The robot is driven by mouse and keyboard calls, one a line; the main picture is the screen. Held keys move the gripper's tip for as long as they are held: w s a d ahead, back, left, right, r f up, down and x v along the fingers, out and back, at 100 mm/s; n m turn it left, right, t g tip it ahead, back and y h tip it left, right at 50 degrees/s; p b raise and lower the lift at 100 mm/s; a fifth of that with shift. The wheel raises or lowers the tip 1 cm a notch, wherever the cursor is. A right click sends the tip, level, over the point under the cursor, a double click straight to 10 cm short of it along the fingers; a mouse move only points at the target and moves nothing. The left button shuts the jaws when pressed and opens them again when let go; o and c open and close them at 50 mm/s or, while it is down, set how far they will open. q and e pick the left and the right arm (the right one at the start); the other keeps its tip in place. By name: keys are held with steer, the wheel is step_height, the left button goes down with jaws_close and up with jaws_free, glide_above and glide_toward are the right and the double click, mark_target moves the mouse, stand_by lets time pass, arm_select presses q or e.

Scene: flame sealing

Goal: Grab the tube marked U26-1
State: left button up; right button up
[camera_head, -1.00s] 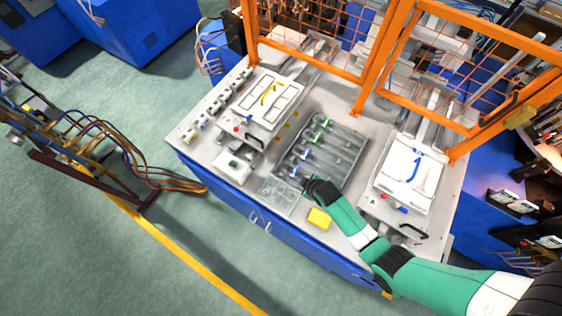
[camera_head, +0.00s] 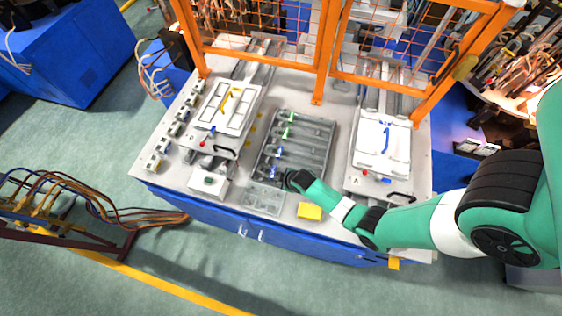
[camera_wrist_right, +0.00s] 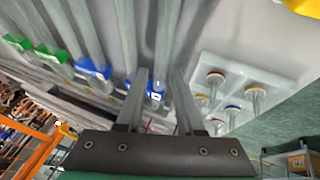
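A grey tray (camera_head: 322,158) on the workbench holds several tubes lying side by side, some with green and some with blue marks. A green-marked tube (camera_head: 287,132) lies toward the back and a blue-marked tube (camera_head: 273,176) toward the front. No lettering is readable, so I cannot tell which is U26-1. My right gripper (camera_head: 289,181) is at the front end of the tray. In the right wrist view, its two fingers (camera_wrist_right: 158,78) are apart, with a blue tube mark (camera_wrist_right: 155,92) showing between them. Contact is not clear. My left gripper is not in view.
A clear rack (camera_head: 262,199) stands in front of the tray; a yellow block (camera_head: 309,211) lies beside it. White fixtures (camera_head: 225,108) (camera_head: 381,145) flank the tray. An orange mesh guard (camera_head: 262,45) rises behind.

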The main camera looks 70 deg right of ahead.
steer(key=shift+s, duration=0.1)
stand_by(0.3)
jaws_close()
